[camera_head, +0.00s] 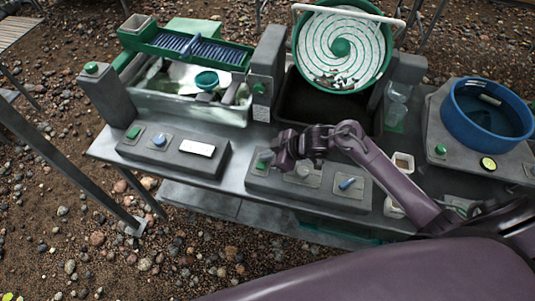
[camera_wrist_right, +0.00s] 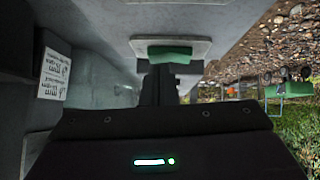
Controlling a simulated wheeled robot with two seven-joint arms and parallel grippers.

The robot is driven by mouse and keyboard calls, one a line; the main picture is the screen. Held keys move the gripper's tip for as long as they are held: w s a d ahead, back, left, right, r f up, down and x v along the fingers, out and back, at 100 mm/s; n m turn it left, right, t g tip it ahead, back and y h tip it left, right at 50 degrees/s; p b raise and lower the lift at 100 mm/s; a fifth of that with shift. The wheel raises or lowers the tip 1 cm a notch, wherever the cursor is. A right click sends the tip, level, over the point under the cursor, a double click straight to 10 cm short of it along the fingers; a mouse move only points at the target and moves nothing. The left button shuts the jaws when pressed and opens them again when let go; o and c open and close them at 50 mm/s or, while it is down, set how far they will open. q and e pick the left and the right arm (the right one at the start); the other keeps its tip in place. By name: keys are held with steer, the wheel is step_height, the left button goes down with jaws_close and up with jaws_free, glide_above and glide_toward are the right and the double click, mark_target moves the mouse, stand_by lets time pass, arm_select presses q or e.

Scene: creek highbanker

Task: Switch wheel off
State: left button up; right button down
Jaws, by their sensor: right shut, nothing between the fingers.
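The green and white spiral wheel (camera_head: 341,47) stands tilted at the back, over a dark tub. In front of it is a grey control box (camera_head: 257,184) with a green switch (camera_head: 264,158), a pale round knob (camera_head: 304,171) and a blue switch (camera_head: 347,183). My right gripper (camera_head: 277,160) is at the green switch, partly covering it. In the right wrist view the shut, empty fingers (camera_wrist_right: 160,84) point at the green switch (camera_wrist_right: 169,54) on its pale plate, at or very close to it; contact is unclear. My left gripper is not in view.
A second grey control box (camera_head: 172,157) with green and blue controls and a white label sits at the left. A sluice tray (camera_head: 190,48) is behind it. A blue round pan (camera_head: 487,113) stands at the right. My right arm crosses the right side of the table.

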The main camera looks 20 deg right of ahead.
steer(key=shift+f, duration=0.1)
steer(key=shift+s, duration=0.1)
steer(key=shift+s+a+p, duration=0.45)
steer(key=shift+s+p, duration=0.15)
steer(key=shift+w, duration=0.1)
